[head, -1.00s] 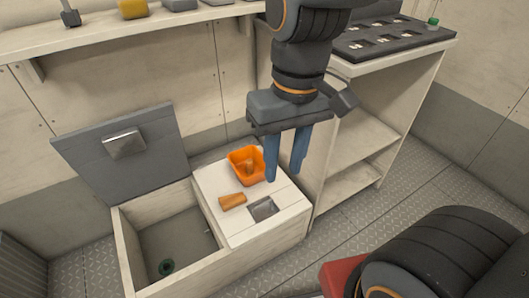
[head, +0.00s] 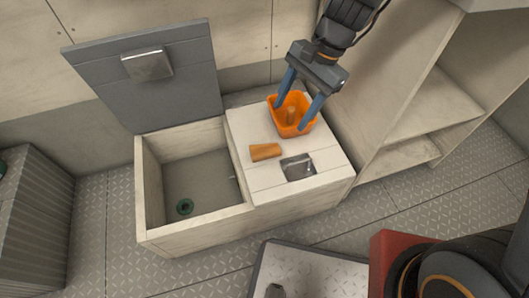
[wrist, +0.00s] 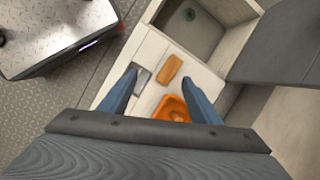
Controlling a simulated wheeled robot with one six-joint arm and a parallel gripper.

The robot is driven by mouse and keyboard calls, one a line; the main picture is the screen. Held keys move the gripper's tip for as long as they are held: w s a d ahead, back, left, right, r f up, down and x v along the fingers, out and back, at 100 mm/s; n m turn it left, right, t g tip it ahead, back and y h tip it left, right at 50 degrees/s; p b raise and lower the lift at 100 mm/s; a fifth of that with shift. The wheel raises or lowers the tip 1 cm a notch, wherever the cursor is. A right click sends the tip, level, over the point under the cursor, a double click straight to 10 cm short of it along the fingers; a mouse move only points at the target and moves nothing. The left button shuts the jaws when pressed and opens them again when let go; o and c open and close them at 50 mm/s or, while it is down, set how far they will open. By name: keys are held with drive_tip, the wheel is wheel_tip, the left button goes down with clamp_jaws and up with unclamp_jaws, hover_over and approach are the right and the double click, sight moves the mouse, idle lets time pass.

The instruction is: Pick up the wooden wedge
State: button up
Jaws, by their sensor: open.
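The wooden wedge (head: 265,152) is a small orange-brown block lying on the white closed lid of the locker bench (head: 250,127). It also shows in the wrist view (wrist: 170,69), ahead of and between my fingers. My gripper (head: 296,113) has two blue fingers, spread open and empty, pointing down over the orange bin, to the right of the wedge and apart from it. The fingers show in the wrist view (wrist: 164,80) too. The orange bin (head: 293,131) stands on the lid with a brownish thing inside that I cannot identify.
A metal latch (head: 298,167) is set in the lid near the wedge. Left of it is an open compartment (head: 195,185) with a green round thing (head: 184,206) on its floor. Its grey hatch (head: 148,78) stands raised behind. A shelf unit (head: 420,110) stands at right.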

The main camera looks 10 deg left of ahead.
sight(265, 149)
drive_tip(key=w+a+f+m+b, duration=0.1)
drive_tip(key=a+f, duration=0.1)
drive_tip(key=f, duration=0.3)
drive_tip(key=w+a+f+m+b, duration=0.1)
drive_tip(key=a+f+m+b, duration=0.1)
drive_tip(key=f, duration=0.4)
drive_tip(key=w+a+f+m+b, duration=0.1)
drive_tip(key=f+m, duration=0.1)
drive_tip(key=f, duration=0.4)
drive_tip(key=shift+w+a+f+g+y, duration=0.1)
drive_tip(key=shift+w+a+g+y, duration=0.2)
drive_tip(key=shift+w+a, duration=0.1)
drive_tip(key=shift+b+x, duration=1.85)
drive_tip(key=shift+x, duration=1.05)
drive_tip(key=shift+d+f, duration=0.15)
drive_tip(key=shift+d, duration=0.05)
drive_tip(key=c, duration=1.2)
